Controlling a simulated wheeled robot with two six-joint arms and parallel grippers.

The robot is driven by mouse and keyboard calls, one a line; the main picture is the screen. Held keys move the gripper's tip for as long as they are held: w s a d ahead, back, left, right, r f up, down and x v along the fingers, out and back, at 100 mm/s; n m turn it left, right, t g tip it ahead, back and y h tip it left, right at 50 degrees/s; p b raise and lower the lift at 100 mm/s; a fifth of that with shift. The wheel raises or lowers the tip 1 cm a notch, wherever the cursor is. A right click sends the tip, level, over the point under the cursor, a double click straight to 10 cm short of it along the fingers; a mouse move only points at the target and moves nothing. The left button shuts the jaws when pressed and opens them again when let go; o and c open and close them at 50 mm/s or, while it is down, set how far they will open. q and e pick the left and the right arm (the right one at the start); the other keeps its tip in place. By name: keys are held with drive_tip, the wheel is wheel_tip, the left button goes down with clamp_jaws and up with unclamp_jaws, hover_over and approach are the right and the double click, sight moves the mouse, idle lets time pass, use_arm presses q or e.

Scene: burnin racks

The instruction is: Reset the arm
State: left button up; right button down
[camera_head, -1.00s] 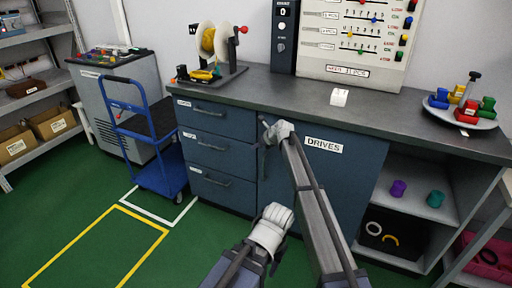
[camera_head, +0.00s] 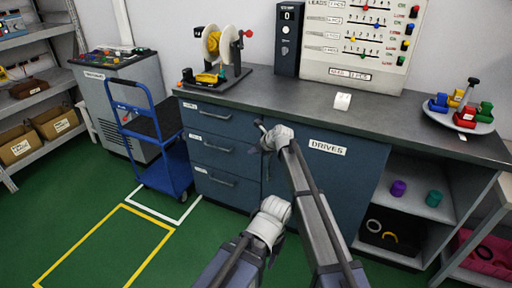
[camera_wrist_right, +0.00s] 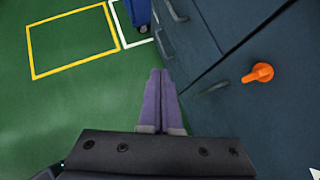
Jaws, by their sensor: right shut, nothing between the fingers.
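My right gripper (camera_head: 262,128) is in front of the blue cabinet (camera_head: 222,155), near the seam between its drawers and the door marked DRIVES (camera_head: 327,147). In the right wrist view its two purple fingers (camera_wrist_right: 160,76) lie side by side, shut and empty. They point toward the drawer front (camera_wrist_right: 190,52), and I see no contact. My right arm's grey link hides part of the door. My left gripper does not show.
An orange knob (camera_wrist_right: 258,73) and a bar handle (camera_wrist_right: 212,89) are on the cabinet front. A blue trolley (camera_head: 165,172) stands left of the drawers. The worktop (camera_head: 290,98) holds a spool stand (camera_head: 215,75) and a round tray (camera_head: 455,122). Green floor (camera_head: 75,200) is clear at left.

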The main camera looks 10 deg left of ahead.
drive_tip(key=s+d+f+n+g+h, duration=0.2)
drive_tip(key=s+d+n+h, duration=0.2)
drive_tip(key=s+d+n, duration=1.15)
drive_tip(key=s+d+f+n+g+h, duration=0.3)
drive_tip(key=s+d+n, duration=0.7)
drive_tip(key=s+d, duration=1)
drive_tip(key=s+a+n+h, duration=0.1)
drive_tip(key=s+a+n, duration=0.15)
drive_tip(key=a, duration=0.35)
drive_tip(key=s+a+n, duration=0.2)
drive_tip(key=s+a, duration=0.2)
drive_tip(key=a, duration=0.2)
use_arm(q)
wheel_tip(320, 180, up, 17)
drive_tip(key=p, duration=1.5)
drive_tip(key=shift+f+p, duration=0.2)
drive_tip(key=shift+p, duration=0.15)
use_arm(e)
wheel_tip(320, 180, up, 15)
drive_tip(key=shift+s+a+r+g, duration=0.15)
drive_tip(key=shift+s+g, duration=0.1)
drive_tip(key=shift+g, duration=0.15)
